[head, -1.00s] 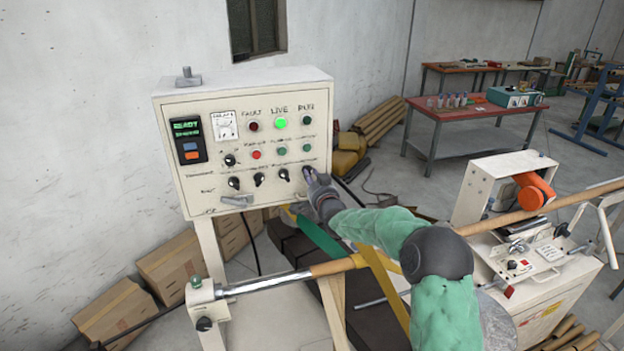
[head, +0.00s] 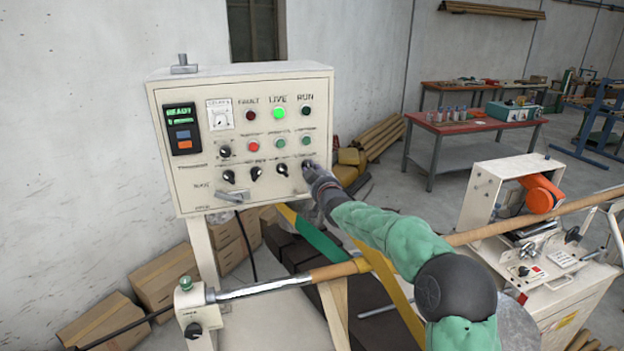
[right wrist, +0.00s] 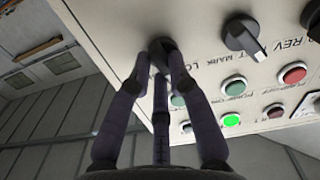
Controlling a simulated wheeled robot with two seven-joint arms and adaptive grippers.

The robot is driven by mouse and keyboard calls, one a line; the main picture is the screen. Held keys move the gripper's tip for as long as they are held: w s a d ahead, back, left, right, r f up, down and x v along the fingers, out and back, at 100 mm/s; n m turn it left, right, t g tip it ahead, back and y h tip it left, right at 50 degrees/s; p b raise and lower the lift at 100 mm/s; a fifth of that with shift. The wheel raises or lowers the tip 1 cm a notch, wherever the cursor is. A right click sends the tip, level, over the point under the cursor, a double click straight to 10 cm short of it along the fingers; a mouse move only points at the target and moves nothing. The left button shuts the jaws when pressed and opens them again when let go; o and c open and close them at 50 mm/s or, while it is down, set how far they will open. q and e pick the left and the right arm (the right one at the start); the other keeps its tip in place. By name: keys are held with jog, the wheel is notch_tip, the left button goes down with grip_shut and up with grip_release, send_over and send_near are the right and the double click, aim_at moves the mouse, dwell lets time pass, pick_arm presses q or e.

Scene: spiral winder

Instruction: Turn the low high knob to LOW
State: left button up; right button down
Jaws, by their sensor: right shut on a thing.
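The cream control panel (head: 190,185) stands at the left centre of the head view. My right gripper (head: 310,170) is at the rightmost knob of the panel's lower row. In the right wrist view its fingers (right wrist: 162,62) are shut around that black knob (right wrist: 158,45), beside lettering that reads partly "LO". The fingers hide much of the knob, so I cannot tell where its pointer stands. My left gripper is not in view.
Another black knob (right wrist: 244,38) sits beside the held one, with "REV" lettering near it. The green LIVE lamp (head: 279,113) is lit. A long rod (head: 268,285) crosses below the panel. A red-topped table (head: 470,124) stands farther back.

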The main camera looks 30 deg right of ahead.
jog(key=shift+n+b, duration=0.5)
jog(key=shift+n, duration=1.5)
jog(key=shift+r, duration=0.1)
jog(key=c, duration=1.1)
grip_release()
jog(key=shift+c, duration=0.2)
jog(key=shift+s, duration=0.1)
jog(key=v, duration=1.2)
